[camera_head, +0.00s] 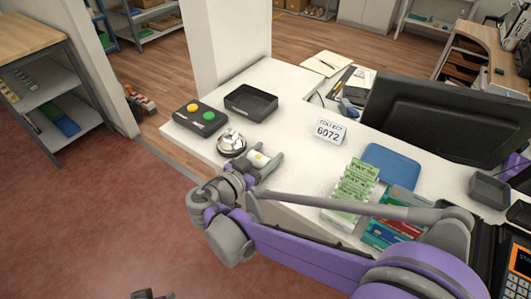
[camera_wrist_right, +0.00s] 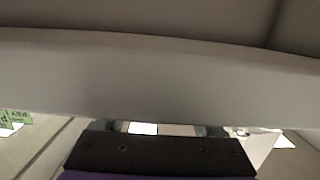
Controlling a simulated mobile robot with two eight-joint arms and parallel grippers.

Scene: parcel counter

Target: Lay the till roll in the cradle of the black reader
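My right gripper (camera_head: 262,161) is at the left end of the counter, its fingers apart. A small whitish piece with a yellow spot (camera_head: 258,157) shows at the fingers; I cannot tell whether it is the till roll or whether it is held. In the right wrist view the fingers (camera_wrist_right: 165,130) stand apart with pale patches between them. A black keypad device (camera_head: 515,262) with an orange patch is at the right edge. A black box with yellow and green buttons (camera_head: 195,118) lies at the far left. I cannot make out which is the reader, or its cradle.
A silver round object (camera_head: 231,143) stands just beyond the right gripper. An empty black tray (camera_head: 250,103), a number sign (camera_head: 329,131), green-printed cards (camera_head: 355,182), a blue pad (camera_head: 389,165) and a monitor (camera_head: 440,115) are on the counter. My right arm crosses the front edge.

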